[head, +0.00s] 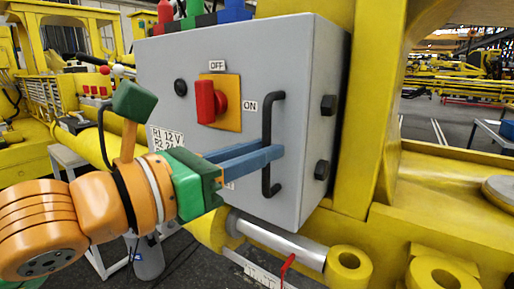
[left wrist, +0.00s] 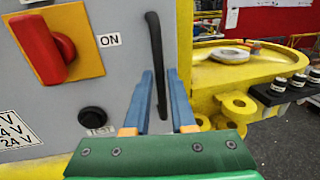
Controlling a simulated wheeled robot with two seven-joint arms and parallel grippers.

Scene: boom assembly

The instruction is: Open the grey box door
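The grey box (head: 235,60) stands with its door shut. A black bar handle (head: 267,145) runs upright along the door's right side. My left gripper (head: 270,154) comes in from the left, its two blue fingers level at the handle's mid to lower part. In the left wrist view the fingers (left wrist: 160,78) are spread apart, with the black handle (left wrist: 155,45) between them. I see no clear grip on it; contact is hard to tell. My right gripper is in neither view.
A red rotary switch (head: 208,102) on a yellow plate sits left of the handle. Black hinges (head: 322,170) are on the box's right side. Yellow boom structure (head: 370,110) stands close on the right, with a metal cylinder (head: 280,240) below.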

